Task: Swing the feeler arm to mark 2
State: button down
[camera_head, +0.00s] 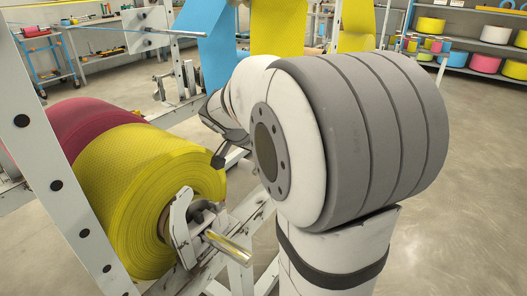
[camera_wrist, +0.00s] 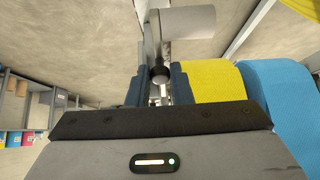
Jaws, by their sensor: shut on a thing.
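In the wrist view, the feeler arm (camera_wrist: 151,35) is a slim grey metal bar with a black ball knob (camera_wrist: 159,74) at its near end. My gripper (camera_wrist: 157,84) has its two blue-grey fingers on either side of the bar just by the knob, shut on it. In the head view, a black knob (camera_head: 217,161) on a short rod shows close to the right side of the yellow roll (camera_head: 150,190); my own arm hides most of the gripper and the feeler arm. No numbered mark can be read in either view.
The yellow roll sits beside a dark red roll (camera_head: 92,124) on a white frame (camera_head: 60,150), with a metal shaft end (camera_head: 228,246) sticking out. Blue (camera_head: 205,40) and yellow (camera_head: 277,35) webs hang behind my arm. Open floor (camera_head: 475,190) lies on the right.

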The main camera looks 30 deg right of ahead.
jog(key=shift+w+a+f, duration=0.15)
jog(key=shift+a+f, duration=0.05)
jog(key=c, duration=1.5)
grip_release()
jog(key=shift+c, duration=0.2)
jog(key=shift+o, duration=1.2)
jog(key=p+v, duration=0.2)
jog(key=v, duration=0.5)
jog(key=shift+a+r+p, duration=0.2)
jog(key=shift+r+p, duration=0.1)
jog(key=shift+r, duration=0.05)
jog(key=shift+r, duration=0.1)
jog(key=s+a+r+n+y+p, duration=0.3)
jog(key=s+a+r+n+p, duration=0.3)
jog(key=r+p, duration=0.5)
jog(key=s+a+r+n+y+p, duration=0.3)
jog(key=s+a+r+n+p, duration=0.4)
jog(key=p, duration=1.3)
jog(key=s+r, duration=0.4)
jog(key=shift+s+g+y+p, duration=0.3)
jog(key=shift+y, duration=0.1)
